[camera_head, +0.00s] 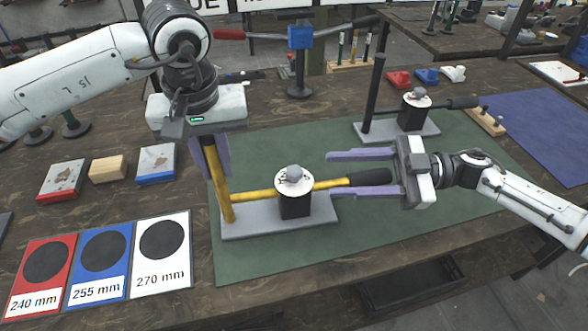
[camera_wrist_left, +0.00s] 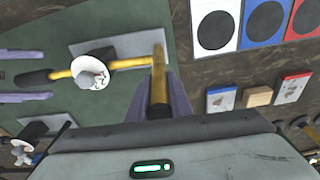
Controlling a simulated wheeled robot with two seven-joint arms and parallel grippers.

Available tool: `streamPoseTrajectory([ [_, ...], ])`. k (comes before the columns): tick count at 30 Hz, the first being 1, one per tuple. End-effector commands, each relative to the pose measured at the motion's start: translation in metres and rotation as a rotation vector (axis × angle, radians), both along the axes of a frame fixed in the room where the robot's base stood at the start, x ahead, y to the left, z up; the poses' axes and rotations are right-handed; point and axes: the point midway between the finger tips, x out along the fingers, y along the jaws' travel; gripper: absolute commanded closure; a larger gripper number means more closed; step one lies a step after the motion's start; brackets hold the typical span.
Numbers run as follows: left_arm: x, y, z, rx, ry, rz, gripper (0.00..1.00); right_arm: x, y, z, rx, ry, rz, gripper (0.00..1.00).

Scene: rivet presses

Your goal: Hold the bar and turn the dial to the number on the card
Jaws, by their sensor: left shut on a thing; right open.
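The near press has a grey base (camera_head: 262,229), a yellow upright bar (camera_head: 217,180), and a yellow lever with a black handle (camera_head: 370,177). Its white dial (camera_head: 294,181) carries a grey knob; its marks are too small to read. My left gripper (camera_head: 209,160) is shut on the upright bar, which also stands between its fingers in the left wrist view (camera_wrist_left: 160,85). My right gripper (camera_head: 362,173) is open, its fingers pointing left around the black handle's end, short of the dial. Cards read 240 mm (camera_head: 38,278), 255 mm (camera_head: 98,264) and 270 mm (camera_head: 161,252).
A second press (camera_head: 398,130) with black bars stands behind on the green mat (camera_head: 400,215). Red-based, wooden and blue-based blocks (camera_head: 108,169) lie left of the mat. A blue stand (camera_head: 300,38) with a red-handled lever rises at the back. The mat's front is clear.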

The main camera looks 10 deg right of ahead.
Motion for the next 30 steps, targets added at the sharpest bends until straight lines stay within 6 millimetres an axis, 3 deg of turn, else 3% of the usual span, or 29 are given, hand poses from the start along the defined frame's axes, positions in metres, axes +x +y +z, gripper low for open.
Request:
streamPoseTrajectory([
  [6,0.000,-0.001,0.001,-0.003,-0.002,0.001,1.00,0.003,-0.024,-0.009,0.062,0.280,-0.088,0.56],
  [10,0.000,-0.001,0.001,-0.003,-0.002,0.000,1.00,0.004,-0.022,-0.010,0.075,0.325,-0.100,0.56],
  [14,0.000,-0.001,0.001,-0.003,-0.002,0.000,1.00,0.008,-0.004,-0.008,0.077,0.325,-0.099,0.56],
  [24,0.000,-0.001,0.001,-0.003,-0.002,0.000,1.00,0.022,0.062,-0.009,0.075,0.323,-0.097,0.56],
  [30,0.000,-0.001,0.001,-0.003,-0.002,0.000,1.00,0.028,0.084,-0.009,0.074,0.323,-0.100,0.56],
])
